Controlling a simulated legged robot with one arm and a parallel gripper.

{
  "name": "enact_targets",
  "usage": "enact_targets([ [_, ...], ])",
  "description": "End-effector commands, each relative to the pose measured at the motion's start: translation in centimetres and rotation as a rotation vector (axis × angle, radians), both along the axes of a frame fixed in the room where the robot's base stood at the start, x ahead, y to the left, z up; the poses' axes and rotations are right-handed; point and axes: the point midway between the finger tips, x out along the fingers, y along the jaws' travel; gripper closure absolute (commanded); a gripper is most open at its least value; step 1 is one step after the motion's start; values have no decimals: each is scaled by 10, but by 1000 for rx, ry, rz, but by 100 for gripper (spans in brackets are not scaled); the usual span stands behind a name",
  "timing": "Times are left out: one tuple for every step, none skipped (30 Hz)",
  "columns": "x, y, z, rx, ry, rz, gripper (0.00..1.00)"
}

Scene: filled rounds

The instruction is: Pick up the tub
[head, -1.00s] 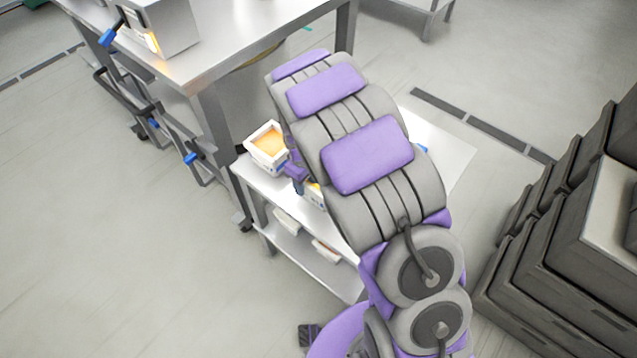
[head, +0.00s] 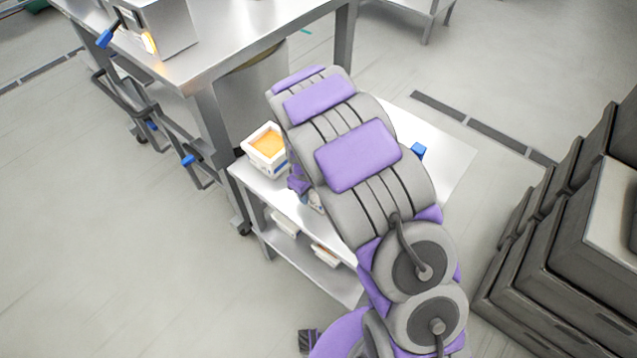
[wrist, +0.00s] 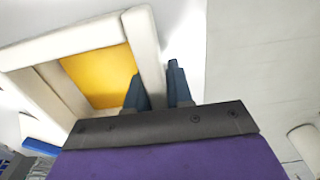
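The tub (head: 251,153) is a white, square-rimmed container with orange-yellow contents. In the head view it stands at the left end of the low steel table, left of my arm. In the wrist view the tub (wrist: 148,55) fills the upper left. My gripper (wrist: 157,85) straddles one side wall, with one dark finger inside the tub and the other outside. The fingers are close together and the wall fills the gap, so it looks shut on the wall. In the head view my arm hides most of the gripper.
A shelf under the low table (head: 440,150) holds white tubs (head: 285,222). A blue object (head: 418,151) is on the tabletop right of my arm. A taller steel table (head: 235,35) stands behind left, and dark crates (head: 560,265) are stacked at right.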

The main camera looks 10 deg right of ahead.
Motion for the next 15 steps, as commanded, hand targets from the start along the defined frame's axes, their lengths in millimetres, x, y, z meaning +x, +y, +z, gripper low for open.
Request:
enact_targets([
  [0,0,0,0,0,-1,88],
  [0,0,0,0,0,-1,91],
  [0,0,0,-1,-1,-1,94],
  [0,1,0,-1,0,-1,97],
  [0,1,0,-2,-1,0,100],
  [0,2,0,-3,-1,0,100],
  [0,3,0,-4,-1,0,100],
  [0,3,0,-4,-1,0,100],
  [0,3,0,-4,-1,0,100],
  [0,3,0,-4,-1,0,100],
  [0,3,0,-4,-1,0,100],
  [0,3,0,-4,-1,0,100],
  [0,3,0,-4,-1,0,100],
  [0,3,0,-4,-1,0,100],
  [0,3,0,-4,-1,0,100],
])
